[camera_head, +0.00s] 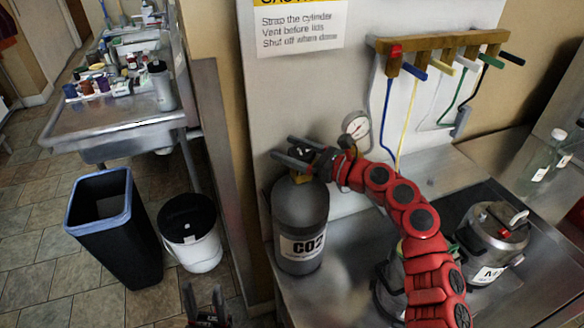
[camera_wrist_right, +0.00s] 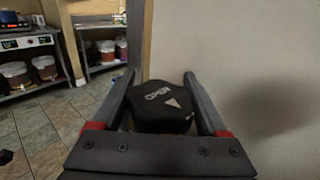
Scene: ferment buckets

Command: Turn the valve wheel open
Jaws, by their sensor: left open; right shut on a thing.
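The grey CO2 cylinder (camera_head: 300,215) stands upright on the metal counter, with a yellowish collar at its neck. The black valve wheel (camera_wrist_right: 163,112) has the word OPEN and an arrow on its top face. My right gripper (camera_head: 283,149) is at the cylinder's top, its two fingers on either side of the wheel. In the right wrist view the fingers (camera_wrist_right: 160,80) are shut on the wheel. In the head view the fingers mostly hide the wheel. My left gripper (camera_head: 203,293) is open and empty, low at the bottom edge, away from the cylinder.
A pressure gauge (camera_head: 356,125) is on the wall side, right of the cylinder. Coloured hoses hang from a wooden rack (camera_head: 440,42). A lidded metal pot (camera_head: 492,240) stands right of my right arm. A dark bin (camera_head: 115,235) and white bucket (camera_head: 192,240) stand on the floor.

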